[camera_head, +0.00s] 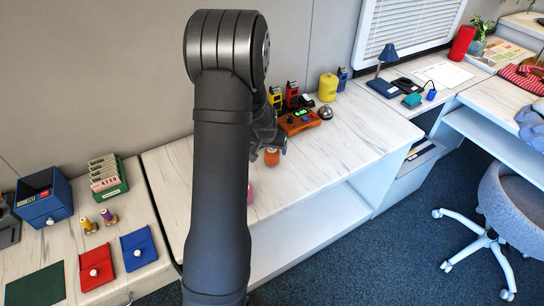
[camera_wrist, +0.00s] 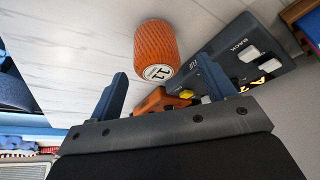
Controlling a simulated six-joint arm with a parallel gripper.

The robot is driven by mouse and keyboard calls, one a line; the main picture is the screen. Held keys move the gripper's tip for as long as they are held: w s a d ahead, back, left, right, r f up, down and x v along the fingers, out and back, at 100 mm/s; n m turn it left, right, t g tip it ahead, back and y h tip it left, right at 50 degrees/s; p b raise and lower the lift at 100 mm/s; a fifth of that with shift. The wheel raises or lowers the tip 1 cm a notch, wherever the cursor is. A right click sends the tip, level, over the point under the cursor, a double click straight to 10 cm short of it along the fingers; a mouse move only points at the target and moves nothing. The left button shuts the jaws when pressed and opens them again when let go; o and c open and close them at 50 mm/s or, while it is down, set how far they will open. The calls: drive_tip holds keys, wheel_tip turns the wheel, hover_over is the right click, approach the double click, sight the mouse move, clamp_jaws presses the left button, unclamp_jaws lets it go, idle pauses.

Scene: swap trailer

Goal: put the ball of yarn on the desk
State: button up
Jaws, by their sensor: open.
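An orange, woven-textured, yarn-like roll (camera_head: 271,157) with a white end label stands on the middle counter (camera_head: 330,166). In the wrist view the roll (camera_wrist: 155,45) is just beyond and between my fingertips, with no finger seen touching it. My gripper (camera_wrist: 161,70) is open and empty; in the head view it (camera_head: 278,143) is partly hidden behind my arm, right above the roll. A pink rounded thing (camera_head: 250,192) is mostly hidden by my arm; I cannot tell what it is. The desk with a blue lamp (camera_head: 388,52) is at the back right.
The counter right of the roll is clear. A blue bin (camera_head: 44,197) and pouches are at left. A chair (camera_head: 510,205) stands at right.

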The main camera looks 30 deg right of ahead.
drive_tip(key=shift+s+x, duration=0.1)
drive_tip(key=shift+x, duration=1.25)
drive_tip(key=shift+s+x, duration=0.15)
drive_tip(key=shift+x, duration=1.2)
drive_tip(key=shift+a, duration=0.1)
drive_tip(key=c, duration=1.2)
drive_tip(key=shift+o, duration=0.2)
